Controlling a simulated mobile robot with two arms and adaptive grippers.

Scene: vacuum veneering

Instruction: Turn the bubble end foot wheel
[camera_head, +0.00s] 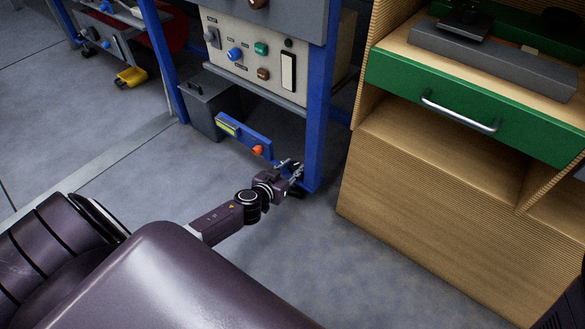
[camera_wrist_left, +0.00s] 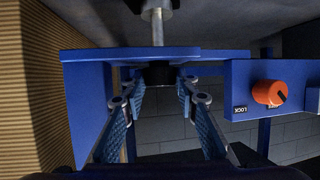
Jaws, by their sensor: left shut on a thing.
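The foot wheel is a small dark disc (camera_wrist_left: 160,74) in the left wrist view, against a blue plate with a metal stem (camera_wrist_left: 157,28) on its other side. My left gripper (camera_wrist_left: 162,86) has a fingertip on either side of this wheel and is shut on it. In the head view my left gripper (camera_head: 294,172) is low at the foot of the blue frame leg (camera_head: 317,130), and it hides the wheel there. A blue bar (camera_head: 244,135) beside it carries a yellow-green bubble vial (camera_head: 228,127) and an orange knob (camera_head: 257,150). My right gripper is not in view.
The orange knob (camera_wrist_left: 270,93), by a LOCK label, is right of the fingers in the wrist view. A wooden cabinet (camera_head: 430,215) with a green drawer (camera_head: 470,108) stands close on the right. A grey box (camera_head: 207,103) is behind the bar. Floor in front is clear.

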